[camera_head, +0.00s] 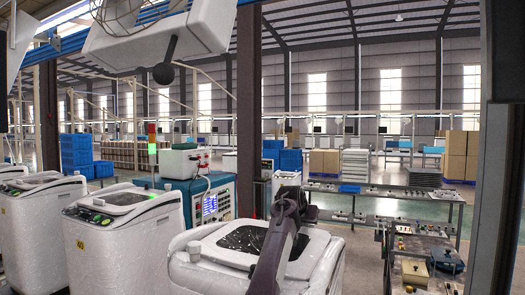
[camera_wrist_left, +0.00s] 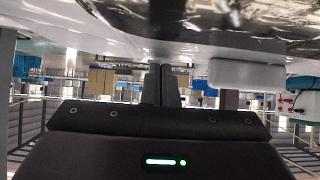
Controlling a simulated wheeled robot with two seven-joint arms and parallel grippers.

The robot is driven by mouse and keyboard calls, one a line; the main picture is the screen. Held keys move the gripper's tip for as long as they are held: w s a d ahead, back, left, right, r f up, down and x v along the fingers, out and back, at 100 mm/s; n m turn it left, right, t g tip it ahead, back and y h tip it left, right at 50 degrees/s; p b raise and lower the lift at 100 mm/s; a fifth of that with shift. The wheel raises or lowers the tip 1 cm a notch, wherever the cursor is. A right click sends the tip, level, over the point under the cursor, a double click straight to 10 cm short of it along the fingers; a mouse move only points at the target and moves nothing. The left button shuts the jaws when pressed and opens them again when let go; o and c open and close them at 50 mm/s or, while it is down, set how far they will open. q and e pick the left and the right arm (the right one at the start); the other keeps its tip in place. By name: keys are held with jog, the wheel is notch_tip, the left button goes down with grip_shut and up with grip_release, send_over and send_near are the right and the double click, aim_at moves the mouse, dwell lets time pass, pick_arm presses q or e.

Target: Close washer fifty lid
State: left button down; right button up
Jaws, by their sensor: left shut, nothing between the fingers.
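The nearest white washer (camera_head: 190,275) stands at the bottom centre in the head view, and its number is not visible. Its lid with a dark glossy window (camera_head: 240,238) lies roughly flat on top; a small gap cannot be ruled out. My left gripper (camera_head: 289,197) is over the washer's rear right side, its arm crossing in front of the lid. In the left wrist view the gripper fingers (camera_wrist_left: 161,84) are together and empty. A white surface with a glossy dark part (camera_wrist_left: 215,15) fills the top, close to the fingers; contact cannot be told. My right gripper is not in view.
More white washers (camera_head: 112,245) stand in a row at left, lids down. A teal test cabinet (camera_head: 222,200) stands behind. A dark pillar (camera_head: 498,190) and a workbench (camera_head: 425,262) are at right. Open floor lies beyond.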

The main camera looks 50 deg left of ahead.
pick_arm(q)
jog(key=shift+d+f, duration=0.15)
jog(key=shift+f, duration=0.3)
jog(key=shift+r+p, duration=0.4)
notch_tip(320, 180, up, 3)
jog(key=shift+r+p, duration=0.2)
jog(key=shift+p, duration=0.35)
jog(key=b+v, duration=0.1)
jog(key=v, duration=0.1)
jog(key=b+v, duration=0.2)
jog(key=shift+a+r+b, duration=0.2)
jog(key=shift+b, duration=0.1)
jog(key=r+b+v, duration=0.1)
jog(key=b+v, duration=0.1)
jog(key=v, duration=0.4)
jog(key=shift+w, duration=0.25)
